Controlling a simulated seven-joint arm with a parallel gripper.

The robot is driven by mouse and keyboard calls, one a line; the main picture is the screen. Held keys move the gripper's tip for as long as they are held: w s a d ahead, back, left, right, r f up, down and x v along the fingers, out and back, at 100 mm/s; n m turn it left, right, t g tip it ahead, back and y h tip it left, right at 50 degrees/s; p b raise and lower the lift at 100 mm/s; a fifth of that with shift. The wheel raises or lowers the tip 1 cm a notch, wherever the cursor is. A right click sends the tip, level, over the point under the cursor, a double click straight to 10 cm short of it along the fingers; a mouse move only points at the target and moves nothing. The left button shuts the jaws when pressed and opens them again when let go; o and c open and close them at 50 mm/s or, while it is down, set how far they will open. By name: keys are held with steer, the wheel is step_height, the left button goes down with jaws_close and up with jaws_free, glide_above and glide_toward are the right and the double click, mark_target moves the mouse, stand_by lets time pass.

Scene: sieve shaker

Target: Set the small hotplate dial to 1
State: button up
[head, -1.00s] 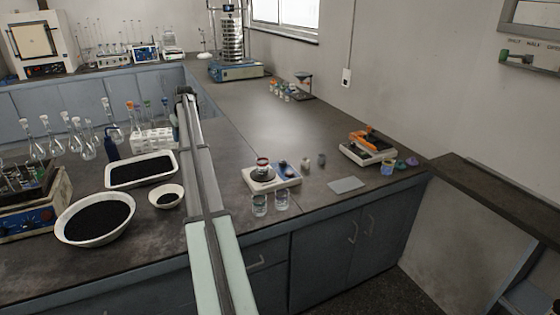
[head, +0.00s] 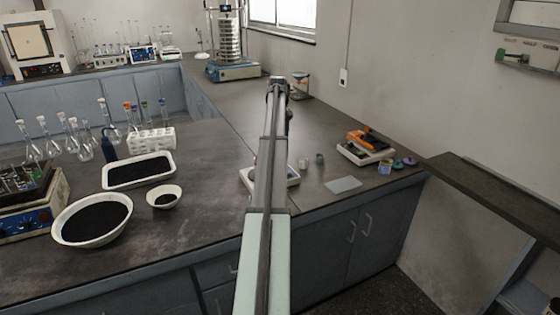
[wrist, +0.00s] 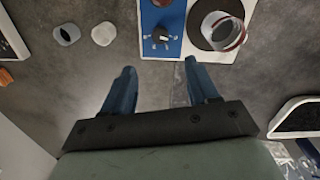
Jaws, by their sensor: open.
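The small hotplate (wrist: 228,54) shows at the top of the wrist view, with a white body, a round black plate and a blue panel. Its dial (wrist: 160,36), a dark knob with a light pointer, sits on the blue panel; its setting is too small to read. A glass with a red band (wrist: 222,30) stands on the black plate. My gripper (wrist: 159,66) is open and empty, its two blue fingers apart, just short of the dial in the picture. In the head view my arm covers most of the hotplate (head: 293,178) and hides the gripper.
A grey cap (wrist: 66,35) and a white cap (wrist: 104,34) lie beside the hotplate. A grey pad (head: 343,185) and a balance with an orange item (head: 366,140) stand to the right. A black-filled tray (head: 139,171) and bowls are on the left.

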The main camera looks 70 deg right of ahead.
steer(key=f, duration=1.3)
steer(key=shift+d, duration=0.2)
steer(key=c, duration=1)
